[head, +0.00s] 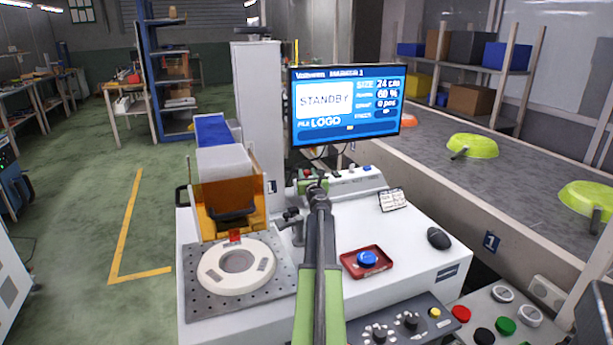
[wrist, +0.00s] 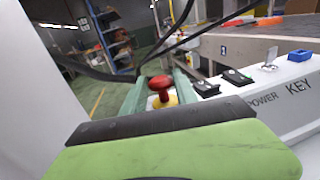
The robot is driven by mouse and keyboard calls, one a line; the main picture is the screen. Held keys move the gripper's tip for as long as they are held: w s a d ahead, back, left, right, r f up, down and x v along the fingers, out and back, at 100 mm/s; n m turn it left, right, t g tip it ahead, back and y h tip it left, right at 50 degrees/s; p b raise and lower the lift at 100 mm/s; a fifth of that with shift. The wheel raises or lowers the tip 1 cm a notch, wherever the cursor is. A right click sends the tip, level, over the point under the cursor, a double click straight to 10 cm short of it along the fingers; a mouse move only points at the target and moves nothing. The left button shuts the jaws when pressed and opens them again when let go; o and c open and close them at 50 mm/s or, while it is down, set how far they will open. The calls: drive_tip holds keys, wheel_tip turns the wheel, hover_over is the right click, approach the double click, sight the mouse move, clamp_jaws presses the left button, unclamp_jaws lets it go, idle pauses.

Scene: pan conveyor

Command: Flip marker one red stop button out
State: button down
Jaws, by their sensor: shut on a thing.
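In the head view the button (head: 307,173) sits at the left end of marker one's rear control strip, partly covered by my gripper. My gripper (head: 318,186) reaches over the white marker bench and is shut on the red stop button. The screen (head: 347,105) reads STANDBY.
A red tray with a blue button (head: 367,259), a mouse (head: 438,239) and a round white fixture (head: 238,265) are on the bench. A conveyor (head: 450,180) with green pans runs at right.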

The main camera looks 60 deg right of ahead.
drive_tip(key=c, duration=1)
unclamp_jaws()
drive_tip(key=shift+w+a, duration=0.1)
drive_tip(key=shift+o, duration=0.3)
drive_tip(key=v, duration=1.7)
drive_tip(key=shift+s, duration=0.25)
